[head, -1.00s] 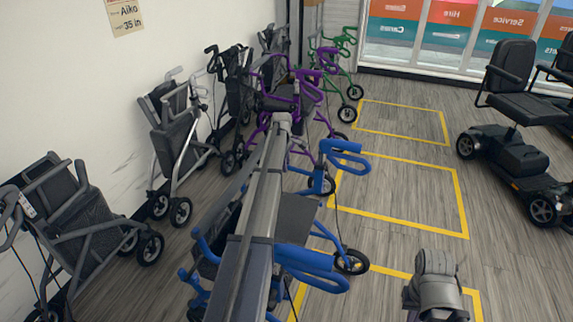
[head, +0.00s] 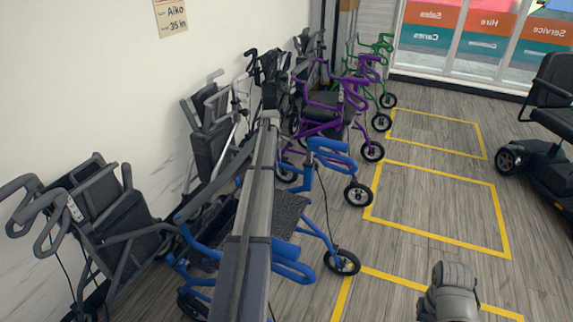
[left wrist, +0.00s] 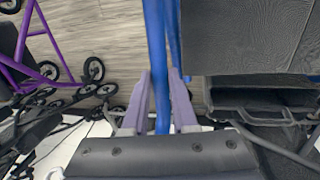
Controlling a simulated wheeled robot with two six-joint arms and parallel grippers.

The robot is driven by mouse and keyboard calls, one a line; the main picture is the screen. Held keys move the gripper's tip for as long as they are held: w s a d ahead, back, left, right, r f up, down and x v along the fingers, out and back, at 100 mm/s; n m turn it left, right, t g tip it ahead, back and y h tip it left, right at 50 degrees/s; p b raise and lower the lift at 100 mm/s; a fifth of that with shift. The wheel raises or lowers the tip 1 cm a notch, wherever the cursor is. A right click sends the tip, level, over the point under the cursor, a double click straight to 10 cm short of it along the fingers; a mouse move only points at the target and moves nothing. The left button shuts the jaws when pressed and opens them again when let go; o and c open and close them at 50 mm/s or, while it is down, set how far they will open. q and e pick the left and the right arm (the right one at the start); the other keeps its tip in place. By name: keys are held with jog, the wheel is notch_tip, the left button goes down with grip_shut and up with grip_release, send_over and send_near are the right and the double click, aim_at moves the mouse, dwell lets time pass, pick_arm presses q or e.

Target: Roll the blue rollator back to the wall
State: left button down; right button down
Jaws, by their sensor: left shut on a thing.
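The blue rollator (head: 317,235) stands in the middle of the head view, its two padded handles to the right of my left arm. That arm hides part of its frame and seat. The head view does not clearly show the left gripper's fingers. The white wall (head: 90,90) is on the left.
A grey rollator (head: 110,215) stands at the wall on the left. Other dark rollators, a purple one (head: 325,110) and a green one (head: 382,48) stand behind the blue one. Yellow floor boxes (head: 436,208) to the right are empty. A black scooter (head: 545,160) is at the right edge.

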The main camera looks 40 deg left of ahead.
pick_arm(q)
jog(key=shift+s+a, duration=0.2)
jog(key=shift+a, duration=0.65)
jog(key=shift+s+a, duration=0.2)
jog(key=shift+a, duration=0.6)
pick_arm(e)
jog(key=shift+s+a, duration=0.1)
jog(key=shift+a, duration=0.3)
pick_arm(q)
jog(key=shift+a, duration=0.1)
jog(key=c, duration=0.7)
grip_release()
pick_arm(e)
jog(key=shift+a, duration=0.1)
pick_arm(q)
jog(key=shift+r, duration=0.15)
pick_arm(e)
jog(key=shift+r, duration=0.15)
pick_arm(q)
notch_tip(320, 180, up, 7)
jog(key=s+p, duration=0.1)
jog(key=p, duration=0.6)
jog(key=shift+s+d+r+p, duration=0.15)
jog(key=shift+s+d+p, duration=0.05)
jog(key=shift+s+p, duration=0.1)
pick_arm(e)
notch_tip(320, 180, up, 7)
jog(key=shift+r, duration=0.15)
pick_arm(q)
jog(key=shift+d, duration=0.1)
